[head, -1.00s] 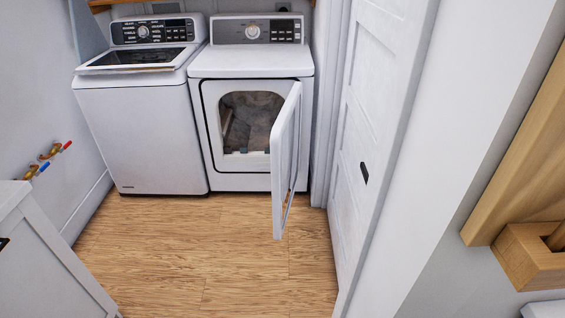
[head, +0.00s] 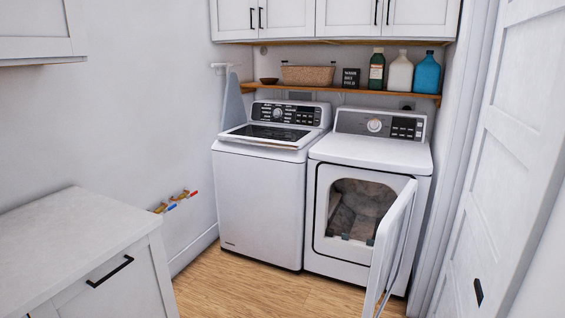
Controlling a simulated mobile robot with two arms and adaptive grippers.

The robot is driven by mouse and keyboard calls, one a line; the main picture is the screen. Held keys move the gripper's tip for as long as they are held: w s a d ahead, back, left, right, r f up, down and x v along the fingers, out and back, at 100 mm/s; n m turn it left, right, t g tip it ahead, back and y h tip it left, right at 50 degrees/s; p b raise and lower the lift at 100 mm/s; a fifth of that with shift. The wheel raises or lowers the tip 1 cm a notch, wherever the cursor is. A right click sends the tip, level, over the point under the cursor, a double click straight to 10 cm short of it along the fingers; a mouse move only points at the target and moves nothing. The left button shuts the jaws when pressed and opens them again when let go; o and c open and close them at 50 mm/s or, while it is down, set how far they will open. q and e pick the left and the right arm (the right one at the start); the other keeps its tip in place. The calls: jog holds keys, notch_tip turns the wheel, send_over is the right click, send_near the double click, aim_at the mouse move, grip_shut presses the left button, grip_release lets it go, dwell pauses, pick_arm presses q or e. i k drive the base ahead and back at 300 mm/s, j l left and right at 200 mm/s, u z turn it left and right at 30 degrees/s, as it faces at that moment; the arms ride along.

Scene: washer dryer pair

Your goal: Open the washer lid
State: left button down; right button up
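The washer (head: 260,203) is the white top-loading machine on the left of the pair, standing upright against the back wall. Its lid (head: 268,134), with a dark glass panel and a pale frame, lies down or nearly down over the top; I cannot tell if a small gap shows at its front edge. The control panel (head: 288,113) is behind the lid. Neither of my grippers is in the head view.
The dryer (head: 378,150) stands right of the washer, its front door (head: 393,245) swung open into the floor space. A white cabinet (head: 88,250) is at the left front. A shelf (head: 345,91) with bottles and a basket hangs above. Wooden floor (head: 225,285) lies before the washer.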

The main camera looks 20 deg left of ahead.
aim_at(264, 135)
jog(key=i+j+u, duration=0.1)
jog(key=u, duration=0.35)
jog(key=i+u, duration=0.15)
jog(key=u, duration=0.3)
jog(key=i+u, duration=0.15)
jog(key=u, duration=0.3)
